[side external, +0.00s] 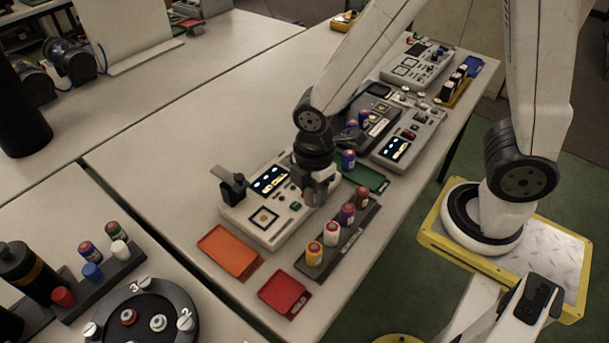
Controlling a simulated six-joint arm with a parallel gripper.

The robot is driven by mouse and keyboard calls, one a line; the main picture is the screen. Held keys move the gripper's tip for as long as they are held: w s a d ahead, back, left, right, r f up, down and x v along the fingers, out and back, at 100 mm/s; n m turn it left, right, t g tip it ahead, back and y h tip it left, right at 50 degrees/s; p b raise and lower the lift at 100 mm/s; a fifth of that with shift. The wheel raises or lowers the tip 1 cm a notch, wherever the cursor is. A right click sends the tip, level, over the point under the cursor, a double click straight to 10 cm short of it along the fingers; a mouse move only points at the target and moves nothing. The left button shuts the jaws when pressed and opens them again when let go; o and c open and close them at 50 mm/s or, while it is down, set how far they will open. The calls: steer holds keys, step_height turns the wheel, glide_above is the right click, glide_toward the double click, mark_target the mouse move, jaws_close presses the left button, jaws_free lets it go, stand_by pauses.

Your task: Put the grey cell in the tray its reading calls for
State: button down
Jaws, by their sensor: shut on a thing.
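My gripper (317,192) points down over the right part of the near tester (287,222), behind the dark cell rack. It is shut on a small grey thing that looks like the grey cell; the fingers hide most of it and blend with its colour. The near tester has a lit screen (269,180), too small to read here. An orange tray (228,250) lies in front of the tester, a red tray (284,294) lies nearer the table edge, and a green tray (366,176) lies to the right, beyond the rack.
A blue cell (348,160) stands near the green tray, close to my wrist. A second tester (405,143) stands farther back. A side table at lower left holds a round dial (142,318).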

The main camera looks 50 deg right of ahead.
steer(key=shift+s+d+r, duration=0.15)
steer(key=shift+s+r, duration=0.1)
steer(key=shift+s, duration=0.25)
steer(key=shift+s+d+r, duration=0.1)
steer(key=shift+s+r, duration=0.15)
steer(key=shift+s, duration=0.25)
steer(key=shift+a, duration=0.1)
steer(key=n, duration=0.4)
glide_above(282, 292)
step_height(282, 292, down, 8)
steer(key=shift+f, duration=0.2)
steer(key=shift+f, duration=0.15)
steer(key=shift+f, duration=2.05)
steer(key=shift+f, duration=1.8)
